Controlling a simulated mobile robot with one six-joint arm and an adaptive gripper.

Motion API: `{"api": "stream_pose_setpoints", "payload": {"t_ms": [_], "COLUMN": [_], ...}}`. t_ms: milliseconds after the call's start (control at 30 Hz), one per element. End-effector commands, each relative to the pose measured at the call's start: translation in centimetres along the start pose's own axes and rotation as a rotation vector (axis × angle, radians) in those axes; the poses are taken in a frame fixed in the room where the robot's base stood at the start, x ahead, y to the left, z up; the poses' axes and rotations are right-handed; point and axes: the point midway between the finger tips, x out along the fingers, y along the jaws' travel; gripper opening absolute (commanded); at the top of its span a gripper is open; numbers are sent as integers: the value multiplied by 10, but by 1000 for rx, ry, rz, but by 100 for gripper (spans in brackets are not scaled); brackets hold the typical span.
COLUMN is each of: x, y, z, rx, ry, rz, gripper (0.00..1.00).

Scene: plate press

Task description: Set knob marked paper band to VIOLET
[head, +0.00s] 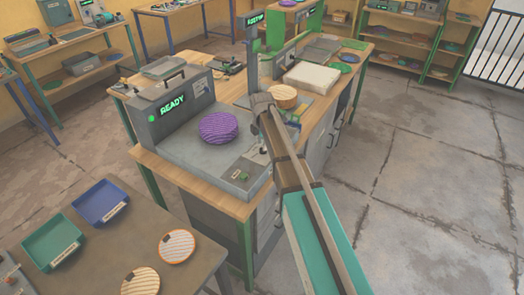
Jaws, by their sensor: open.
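The nearest grey press (178,112) stands on a wooden-topped bench and its display reads READY in green. A purple ridged disc (218,126) lies on its flat bed. A small control panel with a green-lit part (240,175) is at the bed's front right corner. No knob marked paper band can be made out, and its setting cannot be read. My arm reaches in from the lower right, and my gripper (263,147) hangs at the right edge of the bed, close to the panel. It is open; its fingers are small and partly hidden by my arm.
A second machine with green posts (311,22) stands farther back, with a white slab (312,77) before it. A front table holds a green tray (53,242), a blue tray (101,203) and striped discs (177,246). Open floor lies to the right.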

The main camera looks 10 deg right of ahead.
Motion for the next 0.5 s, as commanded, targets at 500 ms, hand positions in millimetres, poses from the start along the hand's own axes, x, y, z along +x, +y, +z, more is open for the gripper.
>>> {"api": "stream_pose_setpoints", "payload": {"t_ms": [500], "x": [16], "y": [0], "z": [0], "rx": [0], "ry": [0], "rz": [0], "gripper": [53]}}
